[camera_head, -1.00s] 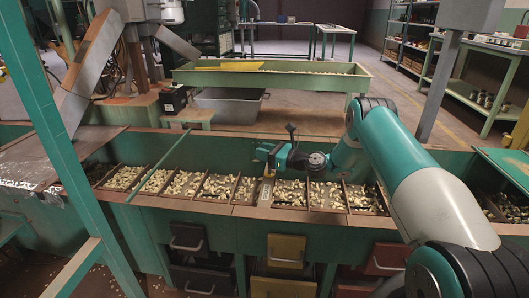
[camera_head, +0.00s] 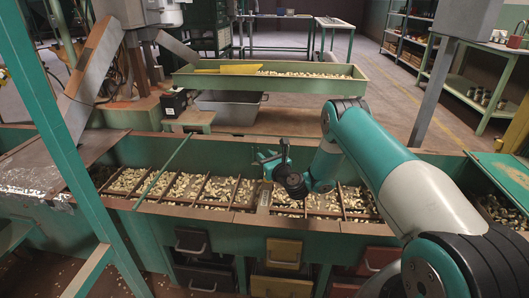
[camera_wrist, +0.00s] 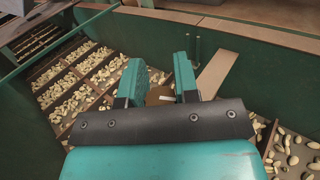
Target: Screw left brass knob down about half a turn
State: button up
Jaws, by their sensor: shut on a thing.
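My gripper (camera_head: 268,160) is over the middle of the long green hopper, above a tan plate (camera_head: 264,196) between the nut compartments. In the wrist view its two green fingers (camera_wrist: 160,82) stand either side of a small brownish thing (camera_wrist: 157,97), which I take for the left brass knob. The jaws are shut on it. The fingers and the dark wrist cover hide most of it, so its threads and seat do not show. I cannot make out a second knob.
Nut compartments (camera_head: 215,188) lie left and right of my gripper, split by thin dividers. A green bar (camera_head: 160,172) crosses the hopper at left. Drawers (camera_head: 284,251) are below the front edge.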

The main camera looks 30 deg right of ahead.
jog(key=shift+s+m+h+p, duration=0.1)
jog(key=shift+m+h+p, duration=0.55)
jog(key=shift+h, duration=0.25)
jog(key=shift+d+f+h, duration=0.1)
jog(key=shift+d+h, duration=0.05)
jog(key=shift+h, duration=0.15)
jog(key=o, duration=0.9)
